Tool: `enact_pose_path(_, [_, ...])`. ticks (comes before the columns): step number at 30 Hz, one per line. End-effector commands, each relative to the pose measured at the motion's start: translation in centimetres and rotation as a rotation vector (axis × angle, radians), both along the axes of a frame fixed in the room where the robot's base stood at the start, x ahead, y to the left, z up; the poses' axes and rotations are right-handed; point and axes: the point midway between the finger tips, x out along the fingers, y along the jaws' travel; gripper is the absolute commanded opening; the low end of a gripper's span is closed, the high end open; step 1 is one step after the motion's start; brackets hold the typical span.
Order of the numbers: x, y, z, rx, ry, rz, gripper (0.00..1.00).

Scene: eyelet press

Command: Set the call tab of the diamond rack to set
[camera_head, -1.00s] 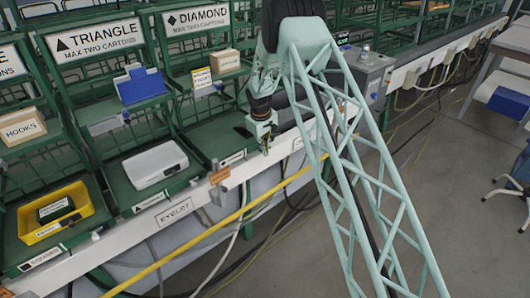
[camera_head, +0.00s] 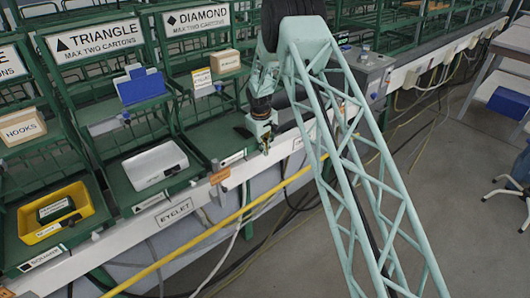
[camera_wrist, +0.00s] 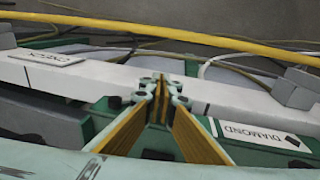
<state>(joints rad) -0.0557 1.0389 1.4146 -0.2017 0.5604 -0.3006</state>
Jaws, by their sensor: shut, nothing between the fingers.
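The diamond rack is marked by its DIAMOND sign (camera_head: 198,19) at the top centre-left of the head view. Its small DIAMOND label (camera_wrist: 262,137) shows upside down at the right of the wrist view. An orange tag (camera_head: 219,175), perhaps the call tab, is on the white front rail left of this rack's label; its lettering is too small to read. My gripper (camera_head: 265,150) is at the rack's front edge, right of the orange tag and apart from it. In the wrist view my gripper (camera_wrist: 163,84) is shut and empty, its tips over the rail.
The white rail (camera_wrist: 110,80) runs below the fingertips, with a grey block (camera_wrist: 296,90) on it at right. A yellow pipe (camera_head: 190,240) runs in front of the rail. A white tray (camera_head: 155,166) lies in the triangle rack. A small carton (camera_head: 225,61) stands on the diamond rack's upper shelf.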

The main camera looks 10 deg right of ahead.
Motion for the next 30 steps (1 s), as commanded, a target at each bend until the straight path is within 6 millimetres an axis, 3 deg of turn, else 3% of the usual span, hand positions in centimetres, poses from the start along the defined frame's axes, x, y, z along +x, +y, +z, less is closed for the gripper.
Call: enact_pose_path(30, [-0.1, 0.2, 1.6, 0.0, 0.0, 0.0, 0.0])
